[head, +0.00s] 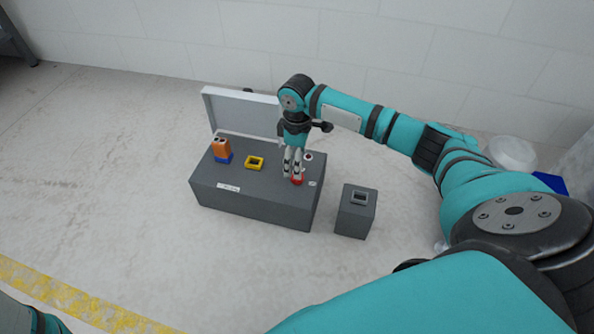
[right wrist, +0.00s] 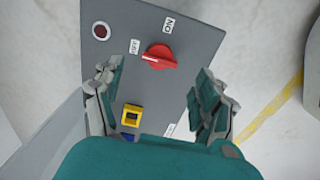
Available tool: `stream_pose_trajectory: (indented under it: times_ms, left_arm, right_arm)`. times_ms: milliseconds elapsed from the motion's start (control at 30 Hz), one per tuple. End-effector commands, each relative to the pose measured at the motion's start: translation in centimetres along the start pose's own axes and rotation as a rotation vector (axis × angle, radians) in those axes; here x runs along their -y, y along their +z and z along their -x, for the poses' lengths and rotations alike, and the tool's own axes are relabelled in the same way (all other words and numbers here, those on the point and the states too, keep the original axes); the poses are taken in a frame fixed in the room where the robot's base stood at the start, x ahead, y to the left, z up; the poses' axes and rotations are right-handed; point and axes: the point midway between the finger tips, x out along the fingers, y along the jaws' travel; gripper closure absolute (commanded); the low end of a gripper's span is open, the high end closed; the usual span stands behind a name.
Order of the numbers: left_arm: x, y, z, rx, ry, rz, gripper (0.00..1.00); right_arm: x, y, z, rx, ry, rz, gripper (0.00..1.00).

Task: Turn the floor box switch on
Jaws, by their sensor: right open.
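The grey floor box (head: 255,205) stands on the floor with its lid (head: 243,112) open. A red rotary switch (head: 297,181) is near the right end of its top. In the right wrist view the red switch (right wrist: 160,57) has a white mark on its left side, nearer the OFF label (right wrist: 135,46) than the ON label (right wrist: 168,24). My right gripper (head: 293,173) points down over the switch. Its open fingers (right wrist: 160,70) are spread either side of the switch, apart from it. My left gripper is out of view.
A dark red round indicator (right wrist: 101,31) is near the switch. A yellow square frame (head: 255,163) and an orange block in a blue base (head: 222,150) are farther left on the box. A small grey box (head: 356,211) stands to the right. Floor in front is clear.

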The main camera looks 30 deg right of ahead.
Motion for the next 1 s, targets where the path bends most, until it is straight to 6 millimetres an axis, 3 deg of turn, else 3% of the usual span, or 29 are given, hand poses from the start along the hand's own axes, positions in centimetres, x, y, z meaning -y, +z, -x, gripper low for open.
stream_pose_trajectory:
  times_ms: [33, 200, 667, 1000]
  left_arm:
    - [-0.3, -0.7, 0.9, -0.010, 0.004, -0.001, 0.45]
    - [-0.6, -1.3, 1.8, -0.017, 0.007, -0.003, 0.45]
    - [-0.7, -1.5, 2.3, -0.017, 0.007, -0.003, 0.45]
    - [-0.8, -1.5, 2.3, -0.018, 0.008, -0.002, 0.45]
  right_arm:
    - [0.0, 0.0, -1.8, 0.001, 0.000, 0.000, 0.27]
    - [0.0, 0.0, -4.0, 0.000, 0.000, -0.001, 0.27]
    - [0.0, 0.0, -4.9, 0.000, 0.000, 0.000, 0.27]
    - [0.0, 0.0, -4.9, 0.000, 0.000, -0.001, 0.70]
